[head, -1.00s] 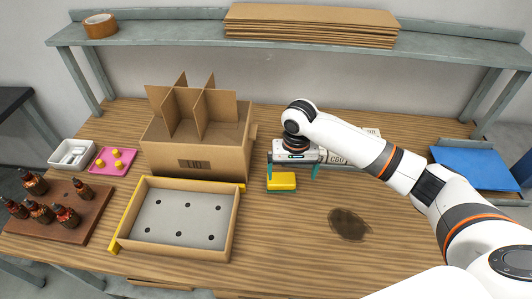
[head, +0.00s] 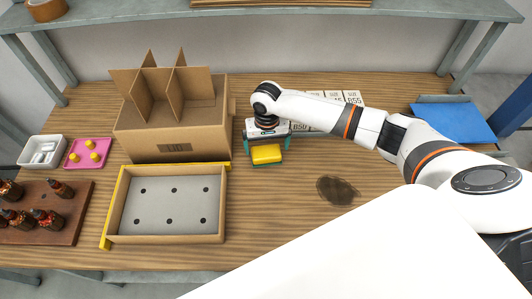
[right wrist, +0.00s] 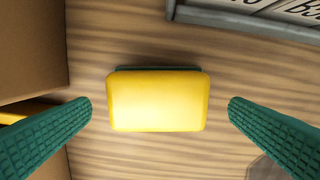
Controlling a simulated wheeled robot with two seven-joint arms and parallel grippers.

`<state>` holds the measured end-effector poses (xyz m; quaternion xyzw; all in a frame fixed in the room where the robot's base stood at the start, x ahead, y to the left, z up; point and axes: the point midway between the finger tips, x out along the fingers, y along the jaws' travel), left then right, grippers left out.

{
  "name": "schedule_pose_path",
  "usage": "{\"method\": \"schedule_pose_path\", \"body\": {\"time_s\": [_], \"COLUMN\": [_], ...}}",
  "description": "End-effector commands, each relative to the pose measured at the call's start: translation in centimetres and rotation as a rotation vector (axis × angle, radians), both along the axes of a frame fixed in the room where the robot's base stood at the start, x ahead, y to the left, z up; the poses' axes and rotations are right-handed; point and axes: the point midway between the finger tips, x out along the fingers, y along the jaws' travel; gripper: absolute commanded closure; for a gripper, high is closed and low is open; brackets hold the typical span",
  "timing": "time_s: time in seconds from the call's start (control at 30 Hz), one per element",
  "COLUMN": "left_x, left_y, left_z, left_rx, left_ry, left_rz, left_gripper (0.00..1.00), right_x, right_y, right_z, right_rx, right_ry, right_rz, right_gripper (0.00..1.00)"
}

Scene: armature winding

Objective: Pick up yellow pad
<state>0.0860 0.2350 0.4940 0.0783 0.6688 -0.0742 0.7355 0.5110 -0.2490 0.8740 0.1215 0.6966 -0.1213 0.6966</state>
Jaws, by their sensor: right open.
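The yellow pad (head: 266,153) lies on the wooden table, right of the cardboard box. It has a dark green layer under its yellow top. In the right wrist view the yellow pad (right wrist: 158,101) sits between the two green fingers, with a gap on each side. My right gripper (head: 265,155) is open and points down around the pad; its fingers do not touch it. In the right wrist view the gripper (right wrist: 160,108) shows both ribbed fingertips. My left gripper is not in view.
A cardboard box (head: 172,137) with dividers stands close left of the pad. A shallow tray (head: 226,205) with a holed grey insert lies in front of it. Labelled blocks (head: 318,119) stand behind my right arm. Table to the right front is clear, with a dark stain (head: 338,190).

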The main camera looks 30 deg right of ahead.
Motion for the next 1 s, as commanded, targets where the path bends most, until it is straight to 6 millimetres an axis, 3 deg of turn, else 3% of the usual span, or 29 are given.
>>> {"method": "schedule_pose_path", "body": {"time_s": [0.23,0.53,0.77,1.0], "left_x": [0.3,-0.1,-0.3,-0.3], "left_y": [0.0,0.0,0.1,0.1], "left_z": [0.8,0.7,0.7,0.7], "left_rx": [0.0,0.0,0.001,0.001], "left_ry": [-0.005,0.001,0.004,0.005], "left_rz": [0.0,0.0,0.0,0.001], "left_gripper": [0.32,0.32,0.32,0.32], "right_x": [0.0,0.0,0.0,0.0], "right_y": [0.2,0.2,0.2,0.2], "right_z": [-3.4,-3.9,-3.9,-3.7], "right_rx": [-0.002,-0.001,-0.001,0.0], "right_ry": [0.003,0.001,0.001,0.0], "right_rz": [-0.001,0.001,0.0,0.0], "right_gripper": [0.0,0.0,0.37,0.37]}}
